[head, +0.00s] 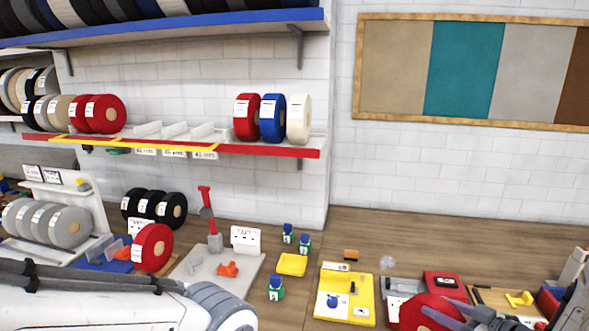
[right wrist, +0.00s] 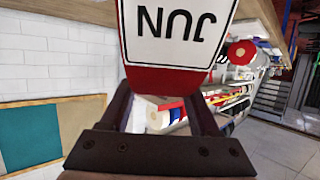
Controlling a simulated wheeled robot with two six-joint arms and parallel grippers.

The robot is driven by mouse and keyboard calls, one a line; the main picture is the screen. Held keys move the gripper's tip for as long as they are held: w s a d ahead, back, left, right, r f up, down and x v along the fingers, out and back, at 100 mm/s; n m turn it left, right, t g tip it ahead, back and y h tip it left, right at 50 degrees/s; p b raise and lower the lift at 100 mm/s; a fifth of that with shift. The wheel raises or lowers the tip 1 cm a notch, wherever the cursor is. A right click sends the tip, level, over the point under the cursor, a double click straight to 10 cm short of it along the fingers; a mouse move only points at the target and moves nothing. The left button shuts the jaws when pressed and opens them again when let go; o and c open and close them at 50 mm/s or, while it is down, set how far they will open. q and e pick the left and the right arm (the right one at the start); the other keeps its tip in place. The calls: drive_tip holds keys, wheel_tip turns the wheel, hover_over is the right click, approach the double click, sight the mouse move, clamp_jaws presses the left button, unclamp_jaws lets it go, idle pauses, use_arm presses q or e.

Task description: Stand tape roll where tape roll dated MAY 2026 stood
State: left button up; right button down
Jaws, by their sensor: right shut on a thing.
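A red tape roll (head: 420,312) with a white label is held in my right gripper (head: 452,318) at the bottom right of the head view. In the right wrist view the label of this tape roll (right wrist: 178,30) reads JUN, upside down; the rest is cut off. The fingers are closed on the roll. Another red tape roll (head: 153,248) stands on the bench at left. The shelf (head: 310,153) holds red rolls (head: 104,113) at left, and a red (head: 246,117), a blue (head: 271,117) and a cream roll (head: 299,118) at right. Their dates are too small to read. My left gripper is out of view.
Between the shelf's roll groups, slots with white dividers (head: 176,131) look empty. The bench holds black rolls (head: 155,205), grey rolls (head: 62,226), a grey plate with a red-handled tool (head: 207,214), a yellow dish (head: 292,265) and a yellow tray (head: 330,308).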

drive_tip(key=s+a+f+n+g+y, duration=0.25)
drive_tip(key=a+f, duration=0.25)
drive_tip(key=a, duration=0.3)
drive_tip(key=s+a+f+n+g+y, duration=0.1)
drive_tip(key=a+f+n+g+y, duration=0.15)
drive_tip(key=a+f, duration=0.5)
wheel_tip(320, 180, down, 8)
drive_tip(key=a+b, duration=0.1)
drive_tip(key=b, duration=0.9)
drive_tip(key=shift+w+a+n+t, duration=0.2)
drive_tip(key=shift+n+t, duration=0.1)
drive_tip(key=shift+n, duration=0.1)
